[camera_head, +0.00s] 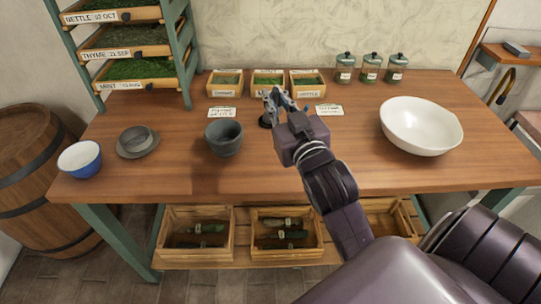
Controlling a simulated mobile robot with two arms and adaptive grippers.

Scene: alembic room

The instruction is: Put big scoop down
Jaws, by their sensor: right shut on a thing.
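My right gripper (277,96) reaches over the wooden table from the lower right. Its fingers are shut on a small dark thing, which I take to be the big scoop (265,122). Only a dark rounded part of it shows at the fingers, low over the table in front of the middle wooden box. The gripper hides the rest, and I cannot tell whether it touches the table. My left gripper is not in view.
A grey mortar (223,140) stands just left of my right gripper. A large white bowl (421,128) is to the right. Small herb boxes (224,86), paper labels (329,110) and jars (370,69) line the back. A blue bowl (80,160) and grey dish (138,142) stand left.

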